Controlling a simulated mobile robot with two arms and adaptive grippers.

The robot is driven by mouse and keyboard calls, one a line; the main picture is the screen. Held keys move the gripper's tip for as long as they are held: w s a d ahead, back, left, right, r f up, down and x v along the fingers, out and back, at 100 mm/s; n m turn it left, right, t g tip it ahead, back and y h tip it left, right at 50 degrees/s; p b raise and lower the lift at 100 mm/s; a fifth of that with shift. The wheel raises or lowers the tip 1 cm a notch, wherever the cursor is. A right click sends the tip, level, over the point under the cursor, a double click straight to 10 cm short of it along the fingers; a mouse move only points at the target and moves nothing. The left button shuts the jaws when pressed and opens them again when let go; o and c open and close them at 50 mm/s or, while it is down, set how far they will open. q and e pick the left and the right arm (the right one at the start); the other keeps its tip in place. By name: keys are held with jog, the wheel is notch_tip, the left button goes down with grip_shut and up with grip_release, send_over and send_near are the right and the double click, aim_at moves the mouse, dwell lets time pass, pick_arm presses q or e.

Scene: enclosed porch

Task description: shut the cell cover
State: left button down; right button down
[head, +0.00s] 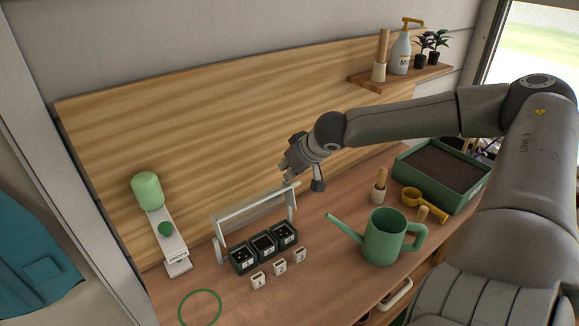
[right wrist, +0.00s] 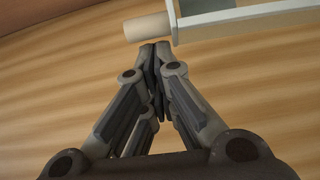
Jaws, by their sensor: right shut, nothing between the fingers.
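The cell cover (head: 252,205) is a pale frame with a clear pane. It stands raised behind a row of black seedling cells (head: 262,244), so they are uncovered. My right gripper (head: 288,177) is shut and empty, close to the cover's upper right corner. In the right wrist view the shut fingertips (right wrist: 157,46) are just beside a tan peg (right wrist: 147,27) that sticks out from the cover's frame (right wrist: 210,18). I cannot tell whether they touch it. My left gripper is not in view.
Small white labelled blocks (head: 280,268) stand before the cells. A green watering can (head: 384,238) stands to the right, with a soil tray (head: 402,172) behind it. A white stand with a green bottle (head: 147,190) is on the left, near a green ring (head: 182,309). A wooden backboard (head: 200,120) rises behind.

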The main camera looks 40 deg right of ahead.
jog(key=shift+a+f, duration=0.1)
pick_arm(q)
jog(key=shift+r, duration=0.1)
pick_arm(e)
jog(key=shift+s, duration=0.1)
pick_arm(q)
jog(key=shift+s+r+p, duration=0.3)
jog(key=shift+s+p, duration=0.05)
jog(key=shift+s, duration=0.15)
pick_arm(e)
jog(key=shift+s+d+t, duration=0.5)
jog(key=shift+d+t, duration=0.1)
jog(key=shift+d, duration=0.1)
